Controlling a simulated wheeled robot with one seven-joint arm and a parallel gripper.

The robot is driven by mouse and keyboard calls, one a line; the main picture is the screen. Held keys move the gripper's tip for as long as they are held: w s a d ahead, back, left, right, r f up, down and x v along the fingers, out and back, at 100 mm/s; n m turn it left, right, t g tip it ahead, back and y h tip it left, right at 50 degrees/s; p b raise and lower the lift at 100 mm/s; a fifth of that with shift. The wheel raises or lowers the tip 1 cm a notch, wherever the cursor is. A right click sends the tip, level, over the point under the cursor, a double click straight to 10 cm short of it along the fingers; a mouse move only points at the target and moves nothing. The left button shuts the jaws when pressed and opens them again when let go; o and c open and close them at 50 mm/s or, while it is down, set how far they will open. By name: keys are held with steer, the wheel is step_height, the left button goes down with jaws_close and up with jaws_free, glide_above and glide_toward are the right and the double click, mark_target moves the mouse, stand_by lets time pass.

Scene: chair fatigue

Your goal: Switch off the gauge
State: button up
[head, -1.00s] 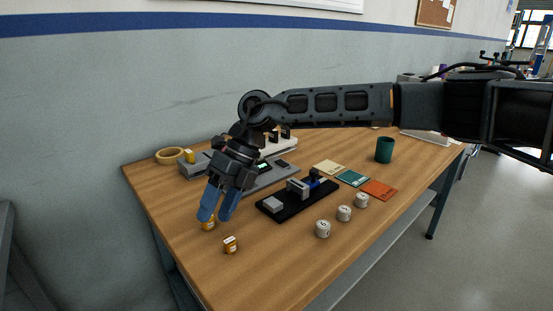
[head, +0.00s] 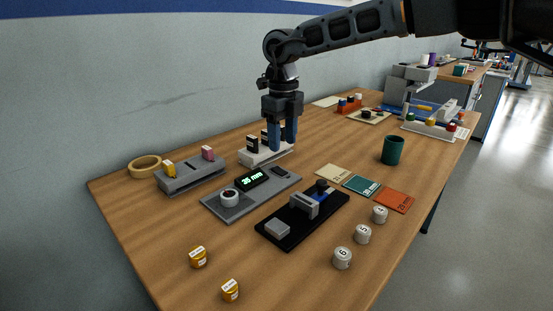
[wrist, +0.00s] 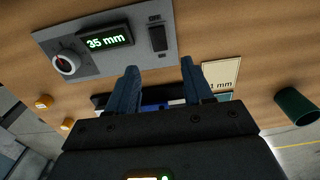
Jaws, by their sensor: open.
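The gauge is a flat grey plate (head: 218,207) with a round white knob (head: 229,197), a display (head: 252,179) lit with green "35 mm", and a dark switch (head: 281,172) at its right end. In the wrist view the gauge plate (wrist: 110,66) lies at the top, with the lit display (wrist: 106,41) and the dark switch (wrist: 158,38) under a small label. My gripper (head: 284,140) is open and empty, with blue fingers pointing down, above the table behind the switch end. In the wrist view my fingertips (wrist: 160,71) show below the switch, apart from it.
A white stand with black pieces (head: 262,154) is close under my fingers. A grey holder (head: 190,178) stands left, a black fixture (head: 300,216) in front. Coloured cards (head: 362,185), a green cup (head: 392,150) and numbered pots (head: 363,234) lie right.

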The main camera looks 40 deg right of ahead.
mark_target(282, 172)
step_height(282, 172, down, 8)
steer(key=shift+r+b, duration=0.15)
steer(key=shift+b, duration=0.15)
jaws_close()
stand_by(0.5)
